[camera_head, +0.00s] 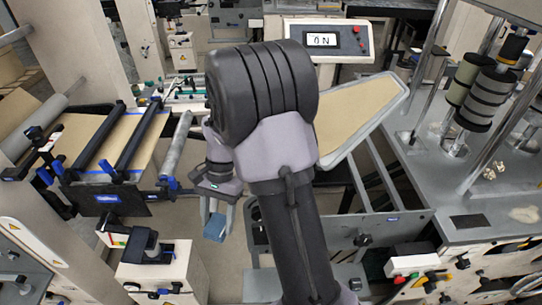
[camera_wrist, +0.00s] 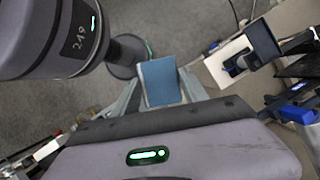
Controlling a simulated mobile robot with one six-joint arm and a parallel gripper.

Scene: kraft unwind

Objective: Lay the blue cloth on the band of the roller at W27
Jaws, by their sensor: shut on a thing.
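My gripper (camera_head: 216,213) is shut on the blue cloth (camera_head: 215,229), which hangs below my arm near the picture's middle. In the wrist view the cloth (camera_wrist: 161,83) is a flat blue rectangle between the two grey fingers, over grey floor. A pale grey roller (camera_head: 177,143) stands left of my gripper, apart from the cloth. Two dark rollers (camera_head: 98,142) cross the brown paper further left. I cannot read a W27 label, so I cannot tell which roller it marks. My arm hides part of the middle of the machine.
A grey-framed tray (camera_head: 352,118) with a brown surface lies right of my arm. A machine with upright posts and dark banded cylinders (camera_head: 484,98) stands at the right. A pale box-shaped unit (camera_head: 160,268) is at lower left. A display panel (camera_head: 322,40) stands behind.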

